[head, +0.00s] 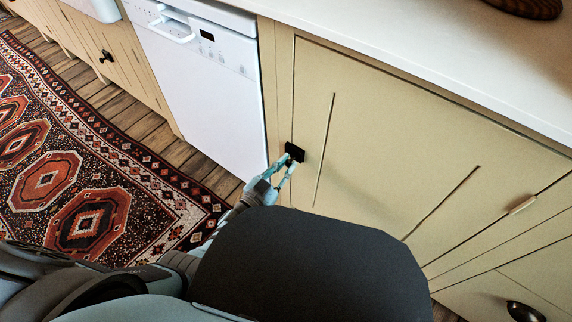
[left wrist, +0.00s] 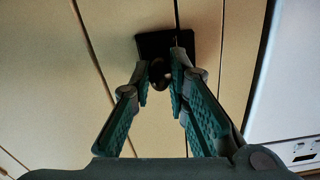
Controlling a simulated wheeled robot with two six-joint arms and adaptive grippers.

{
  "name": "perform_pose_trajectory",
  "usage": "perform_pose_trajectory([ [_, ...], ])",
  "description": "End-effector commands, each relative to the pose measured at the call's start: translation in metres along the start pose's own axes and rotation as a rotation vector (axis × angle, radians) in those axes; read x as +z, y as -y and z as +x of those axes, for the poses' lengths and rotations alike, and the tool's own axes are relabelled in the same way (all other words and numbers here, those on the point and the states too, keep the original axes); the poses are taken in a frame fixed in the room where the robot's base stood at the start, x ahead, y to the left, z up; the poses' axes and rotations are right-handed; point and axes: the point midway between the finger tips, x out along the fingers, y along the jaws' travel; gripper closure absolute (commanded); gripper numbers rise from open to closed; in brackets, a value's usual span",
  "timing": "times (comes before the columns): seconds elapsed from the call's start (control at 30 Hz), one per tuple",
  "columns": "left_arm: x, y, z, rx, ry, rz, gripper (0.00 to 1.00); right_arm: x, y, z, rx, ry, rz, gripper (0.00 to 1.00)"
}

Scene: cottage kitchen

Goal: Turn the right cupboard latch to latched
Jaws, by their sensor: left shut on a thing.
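The cupboard latch has a black square plate (head: 295,151) at the left edge of the beige cupboard door (head: 400,130), beside the white dishwasher. In the left wrist view the plate (left wrist: 181,40) is at the top centre, with a dark rounded knob (left wrist: 158,68) in front of it. My left gripper (head: 287,163) reaches the latch from below. Its teal fingers (left wrist: 160,78) are closed on the knob, one pad on each side. The fingers and the dim light hide part of the knob, so its exact angle is hard to tell. My right gripper is not in view.
The white dishwasher (head: 203,75) stands just left of the latch. The pale countertop (head: 420,45) runs above the cupboard. A patterned rug (head: 95,160) lies on the wooden floor at the left.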

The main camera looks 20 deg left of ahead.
Motion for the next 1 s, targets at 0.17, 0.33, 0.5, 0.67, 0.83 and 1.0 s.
perform_pose_trajectory([
  [0.17,-0.0001,-0.0003,0.0002,0.000,0.001,-0.090,1.00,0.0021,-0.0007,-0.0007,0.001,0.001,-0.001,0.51],
  [0.33,0.0003,-0.0005,0.0000,0.001,0.001,-0.139,1.00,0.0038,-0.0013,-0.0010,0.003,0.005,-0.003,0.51],
  [0.5,0.0004,-0.0006,0.0000,0.001,0.001,-0.159,1.00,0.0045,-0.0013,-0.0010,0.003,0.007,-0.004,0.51],
  [0.67,0.0004,-0.0007,0.0000,0.001,0.001,-0.162,1.00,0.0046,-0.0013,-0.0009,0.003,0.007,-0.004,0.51],
  [0.83,0.0005,-0.0008,0.0000,0.001,0.001,-0.162,1.00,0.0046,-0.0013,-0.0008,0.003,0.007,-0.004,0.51],
  [1.0,0.0004,-0.0006,0.0000,0.001,0.001,-0.161,0.64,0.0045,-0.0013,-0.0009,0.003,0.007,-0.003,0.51],
])
